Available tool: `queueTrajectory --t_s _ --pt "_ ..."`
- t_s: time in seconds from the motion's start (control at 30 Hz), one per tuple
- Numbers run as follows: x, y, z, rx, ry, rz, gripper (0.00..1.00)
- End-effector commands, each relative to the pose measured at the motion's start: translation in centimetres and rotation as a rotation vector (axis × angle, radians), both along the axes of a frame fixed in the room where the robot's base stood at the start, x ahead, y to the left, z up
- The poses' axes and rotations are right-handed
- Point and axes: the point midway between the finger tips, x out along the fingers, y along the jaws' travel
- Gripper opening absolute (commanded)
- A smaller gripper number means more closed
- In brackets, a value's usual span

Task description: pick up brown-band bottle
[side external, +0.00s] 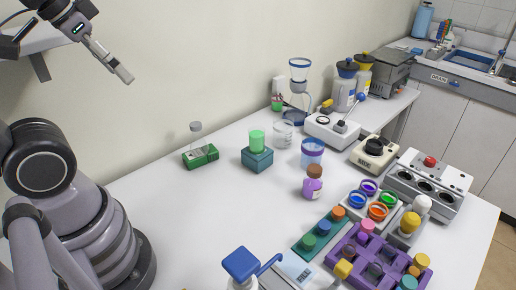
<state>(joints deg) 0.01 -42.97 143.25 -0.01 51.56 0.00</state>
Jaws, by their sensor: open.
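A small bottle with a brown upper part and a purple lower part (313,184) stands upright near the middle of the white table; it is the only one with visible brown. My gripper (123,74) is at the upper left, high in front of the wall and well to the left of that bottle. It is open, with nothing seen between its fingers. The bottle is in plain view and apart from my gripper.
A blue-rimmed beaker (312,152) stands just behind the bottle. A purple rack (343,246) with colored pieces is at front right, beside colored cups (377,211). A green block (257,158) and a clear bottle (196,137) stand left. The table's left-middle is clear.

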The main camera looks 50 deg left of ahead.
Motion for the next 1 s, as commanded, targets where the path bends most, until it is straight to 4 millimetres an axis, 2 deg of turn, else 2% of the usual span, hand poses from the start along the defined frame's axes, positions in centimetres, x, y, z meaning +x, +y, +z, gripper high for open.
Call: queueTrajectory --t_s 0.03,0.2,0.5,0.63,0.77,1.0 --pt "0.0 0.0 0.0 0.000 0.000 0.000 0.70" --pt "0.0 0.0 0.0 0.000 0.000 0.000 0.91" --pt "0.0 0.0 0.0 -0.003 0.004 0.001 0.91" --pt "0.9 -0.8 -0.3 -0.056 0.070 0.018 0.91" --pt "3.3 -2.8 -1.2 -0.202 0.235 0.068 0.91" --pt "10.0 -7.7 -3.9 -0.572 0.601 0.221 0.91"
